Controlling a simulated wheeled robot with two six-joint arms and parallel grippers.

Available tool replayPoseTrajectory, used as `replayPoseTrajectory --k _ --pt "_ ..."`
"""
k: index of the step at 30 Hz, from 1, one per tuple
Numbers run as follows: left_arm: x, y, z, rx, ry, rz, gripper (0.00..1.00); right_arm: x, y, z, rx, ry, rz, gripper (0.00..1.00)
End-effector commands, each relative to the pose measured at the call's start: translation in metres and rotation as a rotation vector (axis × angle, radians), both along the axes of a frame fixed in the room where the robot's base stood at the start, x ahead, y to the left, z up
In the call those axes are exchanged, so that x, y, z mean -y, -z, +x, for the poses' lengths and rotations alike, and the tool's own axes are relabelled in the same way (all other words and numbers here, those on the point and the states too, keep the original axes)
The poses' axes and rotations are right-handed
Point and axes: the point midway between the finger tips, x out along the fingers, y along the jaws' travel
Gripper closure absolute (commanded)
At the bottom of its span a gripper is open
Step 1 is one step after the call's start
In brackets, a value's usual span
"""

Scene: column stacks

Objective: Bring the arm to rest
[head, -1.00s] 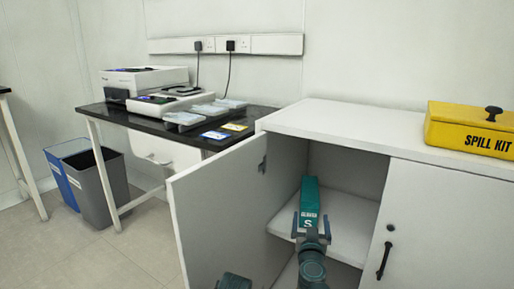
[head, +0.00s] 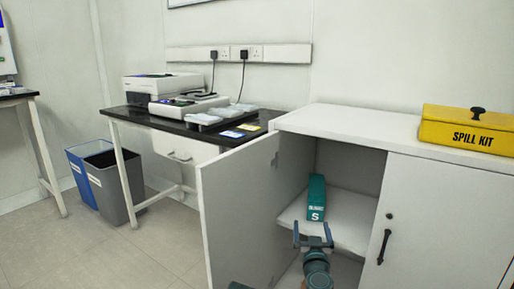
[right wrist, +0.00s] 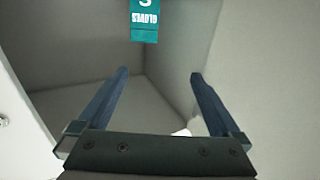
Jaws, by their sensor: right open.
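My right gripper (head: 313,232) is open and empty in front of the open cabinet, just short of the shelf. In the right wrist view its two fingers (right wrist: 157,85) stand wide apart with nothing between them. A teal glove box (head: 316,198), marked S, stands on the cabinet shelf (head: 345,230) beyond the fingertips. It also shows at the top of the right wrist view (right wrist: 145,22), clear of the fingers. My left gripper does not show; only a small teal arm part is at the bottom edge of the head view.
The cabinet's left door (head: 238,215) stands open, left of my right arm. Its right door (head: 445,220) is shut. A yellow spill kit (head: 467,130) sits on the cabinet top (head: 370,125). A black-topped bench (head: 165,122) with instruments and two bins (head: 118,190) stand further left.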

Motion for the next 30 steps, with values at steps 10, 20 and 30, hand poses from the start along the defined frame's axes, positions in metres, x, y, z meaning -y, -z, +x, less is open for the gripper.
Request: replayPoseTrajectory --k 10,20,30 --pt "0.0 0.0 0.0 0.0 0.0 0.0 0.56 -0.047 0.009 0.002 -0.039 -0.235 -0.002 0.0" --pt "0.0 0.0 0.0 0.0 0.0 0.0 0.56 -0.105 0.089 -0.032 -0.43 -0.565 0.007 0.0" --pt "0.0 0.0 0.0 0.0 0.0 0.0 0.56 -0.051 0.204 -0.131 -1.207 -0.399 0.051 0.0"
